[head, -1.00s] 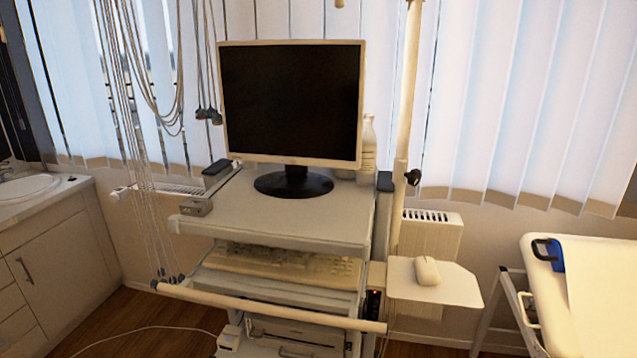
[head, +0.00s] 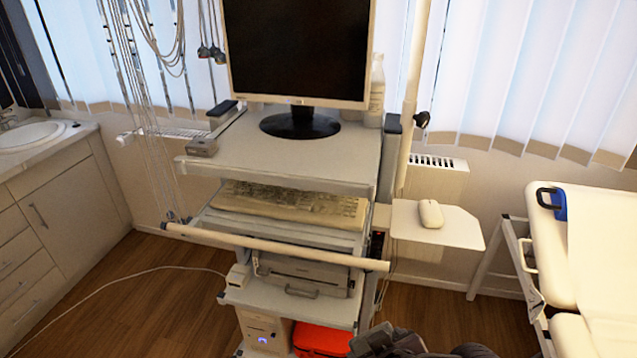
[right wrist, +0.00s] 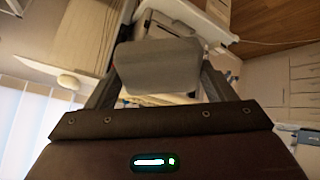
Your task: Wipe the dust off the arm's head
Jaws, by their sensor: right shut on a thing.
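My right gripper (right wrist: 158,62) is shut on a grey, smooth, block-like thing (right wrist: 160,66) in the right wrist view. It spans the space between the two dark fingers, and a small reddish spot shows at its left edge. In the head view dark parts of my right arm (head: 390,344) show at the bottom edge, in front of the cart. My left gripper is not in view. A pale upright pole (head: 413,100) with a dark knob stands right of the monitor. I cannot make out an arm's head or any dust.
A cart carries a monitor (head: 297,50), a keyboard (head: 290,204), a printer (head: 305,276) and a front bar (head: 275,246). A side shelf (head: 455,228) holds a mouse (head: 431,213). A red thing (head: 322,341) sits low. A couch (head: 548,255) stands right; floor shows left.

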